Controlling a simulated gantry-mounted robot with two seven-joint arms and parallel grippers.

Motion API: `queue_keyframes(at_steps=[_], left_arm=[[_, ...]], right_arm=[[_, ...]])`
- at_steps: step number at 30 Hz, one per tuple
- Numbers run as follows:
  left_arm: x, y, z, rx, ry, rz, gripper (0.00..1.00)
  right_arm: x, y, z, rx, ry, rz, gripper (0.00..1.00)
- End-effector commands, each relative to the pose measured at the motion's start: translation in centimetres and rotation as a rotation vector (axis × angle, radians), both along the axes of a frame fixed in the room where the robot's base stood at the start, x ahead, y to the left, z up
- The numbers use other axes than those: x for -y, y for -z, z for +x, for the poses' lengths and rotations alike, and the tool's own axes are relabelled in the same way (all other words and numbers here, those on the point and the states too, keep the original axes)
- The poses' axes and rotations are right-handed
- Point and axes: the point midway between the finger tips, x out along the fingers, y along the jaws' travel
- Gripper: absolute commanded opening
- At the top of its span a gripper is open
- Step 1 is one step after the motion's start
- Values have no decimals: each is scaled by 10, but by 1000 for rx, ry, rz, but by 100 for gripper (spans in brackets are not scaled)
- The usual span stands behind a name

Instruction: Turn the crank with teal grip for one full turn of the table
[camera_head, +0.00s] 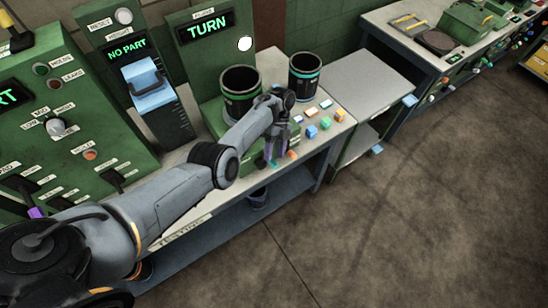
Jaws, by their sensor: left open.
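A green station with a lit display reading TURN (207,27) stands at the back of the bench. In front of it, a dark cup with a green band (240,88) sits upright on a green base (211,118). My left arm reaches across the bench from the lower left. My left gripper (273,155) is open, pointing down at the front of this base. A small teal piece (272,164), seemingly the crank's grip, shows at the fingertips; I cannot tell whether they touch it. The rest of the crank is hidden. My right gripper is out of view.
A dark cup with a teal band (305,75) stands right of the station. Several small coloured blocks (311,131) lie by the bench's right front. A grey side table (372,80) has a clear top. Open floor (420,210) lies in front.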

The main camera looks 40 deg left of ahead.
Motion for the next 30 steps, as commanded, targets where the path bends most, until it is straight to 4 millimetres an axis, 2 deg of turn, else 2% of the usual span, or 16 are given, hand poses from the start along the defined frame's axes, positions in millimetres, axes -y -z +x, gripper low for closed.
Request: queue_keyframes(at_steps=[6,12,30], left_arm=[[-8,-24,16,1,1,0,55],[-12,-37,23,-1,1,0,55],[-12,-37,22,-5,1,0,55]], right_arm=[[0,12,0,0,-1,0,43],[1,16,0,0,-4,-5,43],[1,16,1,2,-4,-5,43]])
